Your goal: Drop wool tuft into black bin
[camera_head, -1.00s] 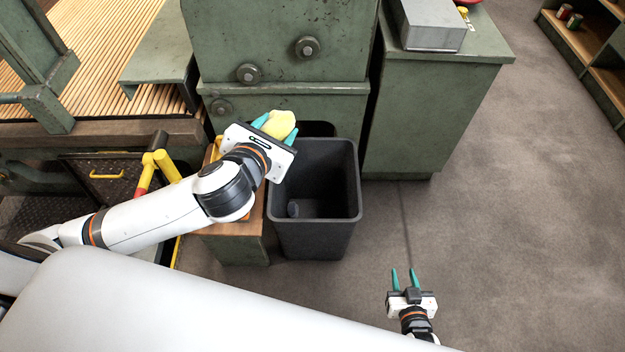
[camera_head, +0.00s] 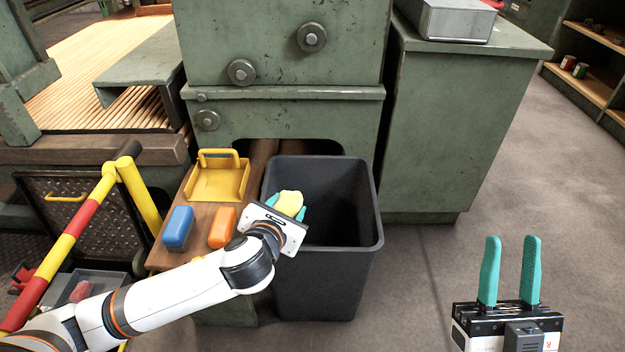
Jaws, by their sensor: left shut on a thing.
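The wool tuft (camera_head: 289,203) is a pale yellow lump. My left gripper (camera_head: 284,211) is shut on it, with teal fingers on either side. It shows over the left part of the black bin's opening; its exact height above the rim is hard to tell. The black bin (camera_head: 325,283) is a tall, open-topped bin on the floor in front of the green machine. Part of its left rim and inside is hidden behind my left gripper. My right gripper (camera_head: 510,272) is at the lower right, fingers up, apart and empty, over the floor.
A small wooden stand left of the bin holds a yellow tray (camera_head: 217,180), a blue block (camera_head: 178,229) and an orange block (camera_head: 222,227). A red and yellow rail (camera_head: 75,228) stands further left. A green cabinet (camera_head: 455,130) is behind right. Floor at right is clear.

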